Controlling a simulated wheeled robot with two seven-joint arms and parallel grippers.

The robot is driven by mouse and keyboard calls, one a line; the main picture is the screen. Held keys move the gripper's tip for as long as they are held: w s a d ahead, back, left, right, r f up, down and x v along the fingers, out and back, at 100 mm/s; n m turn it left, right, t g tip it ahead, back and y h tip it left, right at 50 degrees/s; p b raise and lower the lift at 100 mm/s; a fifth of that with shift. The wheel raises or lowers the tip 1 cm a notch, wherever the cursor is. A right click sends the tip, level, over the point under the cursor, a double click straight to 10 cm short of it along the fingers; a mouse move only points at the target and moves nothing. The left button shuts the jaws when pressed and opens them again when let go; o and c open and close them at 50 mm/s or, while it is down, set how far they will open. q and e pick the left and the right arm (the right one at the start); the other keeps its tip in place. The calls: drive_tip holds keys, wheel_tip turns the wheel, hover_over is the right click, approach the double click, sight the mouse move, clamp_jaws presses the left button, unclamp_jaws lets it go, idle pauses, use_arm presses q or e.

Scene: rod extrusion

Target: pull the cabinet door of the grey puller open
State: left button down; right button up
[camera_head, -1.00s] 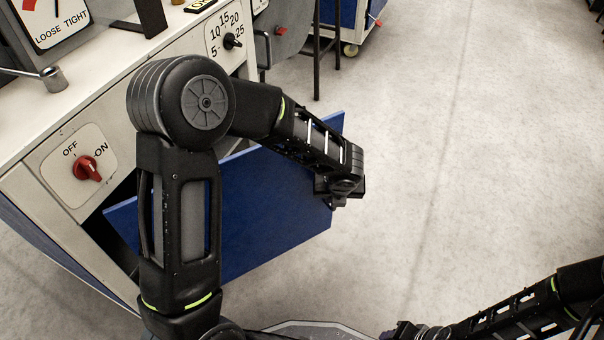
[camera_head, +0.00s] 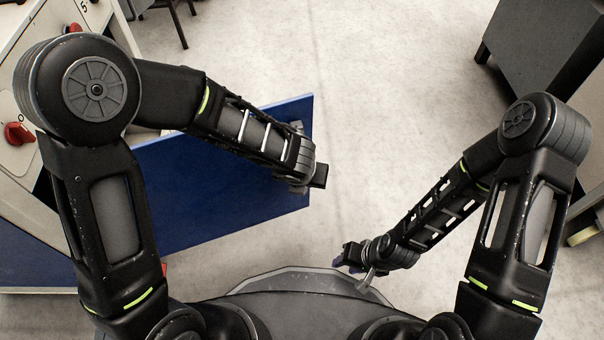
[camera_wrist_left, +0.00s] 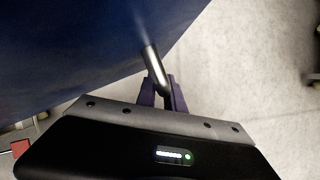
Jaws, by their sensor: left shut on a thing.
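The blue cabinet door (camera_head: 210,200) of the grey puller (camera_head: 25,180) stands open, swung out from the body at the left of the head view. It also fills the upper left of the left wrist view (camera_wrist_left: 70,50). My left gripper (camera_wrist_left: 163,95) is shut on the door's metal bar handle (camera_wrist_left: 155,66). In the head view my left gripper (camera_head: 300,180) is at the door's outer edge, its fingertips hidden by the wrist. My right gripper (camera_head: 345,261) is low near the middle, apart from the door; its jaw gap is unclear.
A red knob (camera_head: 18,133) sits on the puller's front panel. A dark grey cabinet (camera_head: 540,45) stands at the upper right. The pale floor (camera_head: 390,110) beyond the door and between my arms is clear.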

idle(0.3)
use_arm(q)
drive_tip(key=c, duration=1.5)
unclamp_jaws()
drive_tip(key=shift+o, duration=0.2)
drive_tip(key=p+v, duration=0.4)
drive_tip(key=v, duration=0.3)
drive_tip(key=shift+s+r, duration=0.25)
drive_tip(key=shift+r, duration=0.1)
